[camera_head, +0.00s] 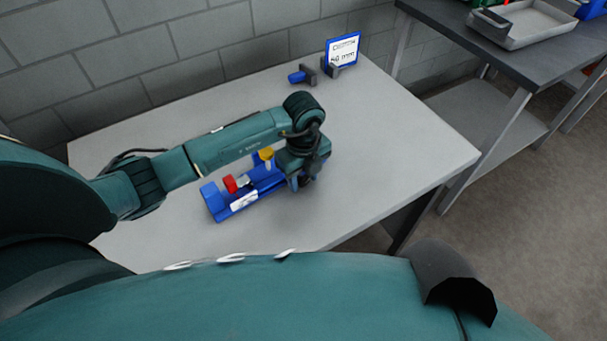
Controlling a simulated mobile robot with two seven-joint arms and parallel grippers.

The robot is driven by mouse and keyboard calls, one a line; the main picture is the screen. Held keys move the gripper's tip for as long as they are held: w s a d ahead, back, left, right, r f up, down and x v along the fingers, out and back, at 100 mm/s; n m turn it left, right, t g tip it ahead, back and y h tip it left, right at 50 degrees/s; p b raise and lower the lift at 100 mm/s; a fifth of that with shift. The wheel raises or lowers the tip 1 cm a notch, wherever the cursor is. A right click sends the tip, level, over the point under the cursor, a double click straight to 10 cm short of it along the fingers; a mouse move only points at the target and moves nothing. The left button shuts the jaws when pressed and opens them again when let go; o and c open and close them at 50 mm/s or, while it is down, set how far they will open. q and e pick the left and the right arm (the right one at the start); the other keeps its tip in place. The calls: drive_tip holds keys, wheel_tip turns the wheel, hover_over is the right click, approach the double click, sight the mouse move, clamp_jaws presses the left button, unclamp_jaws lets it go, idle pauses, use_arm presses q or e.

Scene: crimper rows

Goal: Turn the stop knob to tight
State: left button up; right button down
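A blue crimper fixture (217,207) lies on the light grey table (400,150), with a white label on its front side. A red knob (230,184) stands near its left end, and a yellow knob (267,153) stands behind its middle. I cannot tell which part is the stop knob; it may be hidden. My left gripper (303,182) points down at the fixture's right end and covers it. Its fingers are dark and mostly hidden, so their opening and any contact do not show. My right gripper is out of view.
A blue-framed sign (343,48) stands in a dark holder at the table's back edge, with a blue-handled dark tool (299,77) beside it. A grey brick wall is behind. Another bench with a metal tray (530,22) is at right. The table's right part is clear.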

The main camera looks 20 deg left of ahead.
use_arm(q)
drive_tip(key=c, duration=0.7)
drive_tip(key=shift+w+d+g+y, duration=0.1)
drive_tip(key=shift+w+g+y, duration=0.1)
drive_tip(key=shift+g+y, duration=0.15)
drive_tip(key=shift+c, duration=0.2)
drive_tip(key=shift+g+y, duration=0.45)
drive_tip(key=shift+g, duration=0.4)
drive_tip(key=o, duration=1)
drive_tip(key=shift+c, duration=0.2)
